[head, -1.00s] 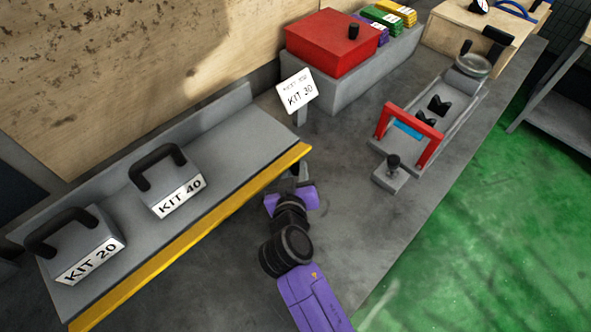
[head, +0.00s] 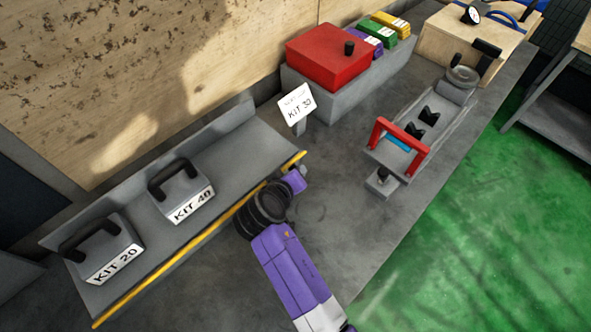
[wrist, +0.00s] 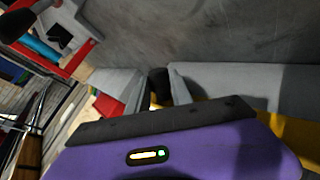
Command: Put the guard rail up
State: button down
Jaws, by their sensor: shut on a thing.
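The guard rail (head: 150,281) is the long yellow strip along the front edge of the grey shelf (head: 228,160). In the head view it shows as a thin line, nearly edge-on, and my arm covers part of it. My gripper (head: 290,181) is at the right end of the rail, shut on it. The fingertips are mostly hidden in the head view. In the wrist view, the purple gripper body fills the bottom, and yellow of the rail (wrist: 300,128) shows at the right.
Two handled blocks, KIT 40 (head: 190,206) and KIT 20 (head: 113,264), stand on the shelf. A KIT 30 sign (head: 296,104) stands beyond the shelf's right end. A red box (head: 328,60) and a fixture with a red frame (head: 377,132) are farther right. Bench between is clear.

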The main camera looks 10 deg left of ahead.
jog(key=shift+w+a+r+n+g+h+p, duration=0.15)
jog(key=shift+r+n+g+h+p, duration=0.05)
jog(key=shift+r+n+g+h, duration=0.2)
jog(key=shift+w+a+r+n+g+h+p, duration=0.1)
jog(key=shift+r+n+g+h+p, duration=0.15)
jog(key=shift+h, duration=0.25)
jog(key=shift+w+a+r+n+g+h+b, duration=0.15)
jog(key=shift+a+r+n+g+h+b, duration=0.1)
jog(key=shift+n+g+h, duration=0.25)
jog(key=shift+w+a+r+n+g+h+b, duration=0.1)
jog(key=shift+r+n+g+h+b, duration=0.15)
jog(key=shift+g+h, duration=0.3)
jog(key=c, duration=1.1)
grip_release()
jog(key=shift+c, duration=0.2)
jog(key=shift+a, duration=0.1)
jog(key=shift+b+v, duration=0.65)
jog(key=shift+v, duration=3.25)
